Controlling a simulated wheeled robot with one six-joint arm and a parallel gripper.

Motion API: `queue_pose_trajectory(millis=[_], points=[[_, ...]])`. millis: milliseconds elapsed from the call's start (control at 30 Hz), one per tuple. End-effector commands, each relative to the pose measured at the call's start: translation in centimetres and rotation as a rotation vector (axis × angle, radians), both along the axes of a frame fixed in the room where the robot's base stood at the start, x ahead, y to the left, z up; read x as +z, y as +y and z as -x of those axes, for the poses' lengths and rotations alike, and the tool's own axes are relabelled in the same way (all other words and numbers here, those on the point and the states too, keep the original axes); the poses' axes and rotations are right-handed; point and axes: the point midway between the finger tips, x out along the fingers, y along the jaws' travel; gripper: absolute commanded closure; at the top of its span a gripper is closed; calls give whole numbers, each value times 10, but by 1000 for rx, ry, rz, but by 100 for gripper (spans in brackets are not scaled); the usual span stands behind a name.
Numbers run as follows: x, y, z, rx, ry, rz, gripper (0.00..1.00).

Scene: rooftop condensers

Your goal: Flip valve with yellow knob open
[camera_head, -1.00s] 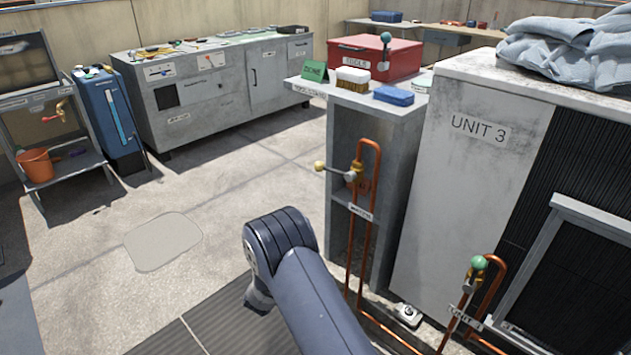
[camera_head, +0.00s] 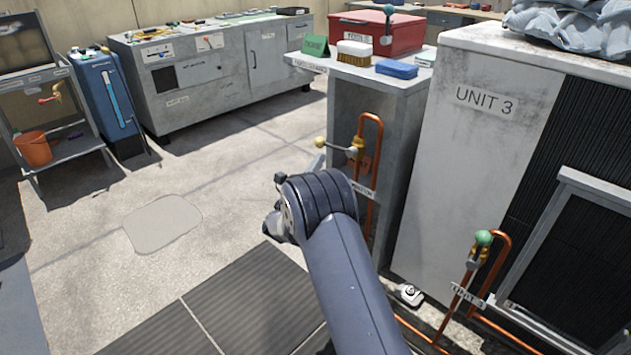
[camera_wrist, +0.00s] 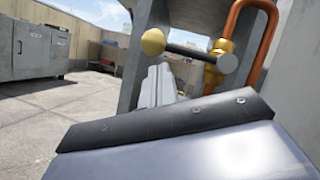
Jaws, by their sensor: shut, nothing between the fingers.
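The yellow knob (camera_head: 320,142) is on the end of a thin lever that points left from a brass valve on a copper pipe (camera_head: 375,130), in the narrow grey bay left of the UNIT 3 cabinet. In the wrist view the yellow knob (camera_wrist: 153,41) is at upper centre, and the dark lever runs right to a grey round hub (camera_wrist: 227,62) before the brass body. My gripper (camera_wrist: 160,80) is shut and empty, its grey fingers just below the lever near the knob. Contact cannot be told. In the head view my arm hides most of the gripper.
A second valve with a green knob (camera_head: 484,237) stands by the UNIT 3 cabinet (camera_head: 470,150) at right. A brush (camera_head: 354,53), a blue block (camera_head: 397,68) and a red toolbox (camera_head: 375,30) sit above the bay. The floor at left is open.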

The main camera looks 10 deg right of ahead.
Motion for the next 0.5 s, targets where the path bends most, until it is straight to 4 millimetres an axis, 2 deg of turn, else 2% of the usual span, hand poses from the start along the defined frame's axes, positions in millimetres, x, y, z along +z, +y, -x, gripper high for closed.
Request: queue_pose_trajectory(millis=[167,500], points=[[6,0,-4,0,1,1,100],[7,0,-4,0,-1,-1,100]])
